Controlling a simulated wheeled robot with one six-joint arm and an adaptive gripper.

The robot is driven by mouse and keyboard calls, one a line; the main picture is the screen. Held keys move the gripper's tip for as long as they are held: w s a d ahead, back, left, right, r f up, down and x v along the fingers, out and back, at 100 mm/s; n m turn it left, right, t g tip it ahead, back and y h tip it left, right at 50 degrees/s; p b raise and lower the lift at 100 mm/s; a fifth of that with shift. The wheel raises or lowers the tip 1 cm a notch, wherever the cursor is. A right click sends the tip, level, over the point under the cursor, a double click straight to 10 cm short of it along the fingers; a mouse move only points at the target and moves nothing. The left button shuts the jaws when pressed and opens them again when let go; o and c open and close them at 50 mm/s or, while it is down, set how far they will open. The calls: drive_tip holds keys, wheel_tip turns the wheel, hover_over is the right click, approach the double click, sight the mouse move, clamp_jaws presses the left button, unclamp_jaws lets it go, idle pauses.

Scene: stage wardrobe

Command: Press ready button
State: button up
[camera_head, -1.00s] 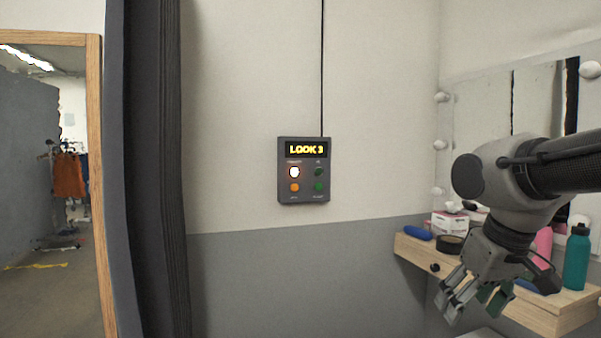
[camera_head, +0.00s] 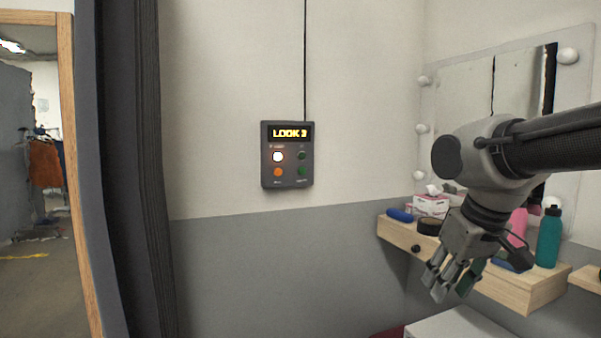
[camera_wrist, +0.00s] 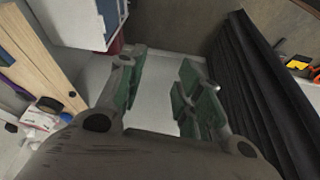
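A dark grey wall panel (camera_head: 287,182) hangs on the wall left of centre in the head view. Its display (camera_head: 290,133) reads "LOOK 3" in yellow. Below are a lit white button (camera_head: 278,157), an orange button (camera_head: 278,172) and two green buttons (camera_head: 302,156) on the right. The small labels are too blurred to read. My gripper (camera_head: 452,286) is to the right of the panel and lower, well apart from it, pointing down. In the wrist view its green-padded fingers (camera_wrist: 160,92) are spread, with nothing between them.
A wooden shelf (camera_head: 400,235) with bottles, a tissue box (camera_head: 430,205) and other items stands behind my gripper, under a mirror with bulbs. A dark curtain (camera_head: 130,170) hangs left of the panel. A white box-like top (camera_head: 460,325) is below. The space before the panel looks clear.

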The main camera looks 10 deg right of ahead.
clamp_jaws()
idle(1.1)
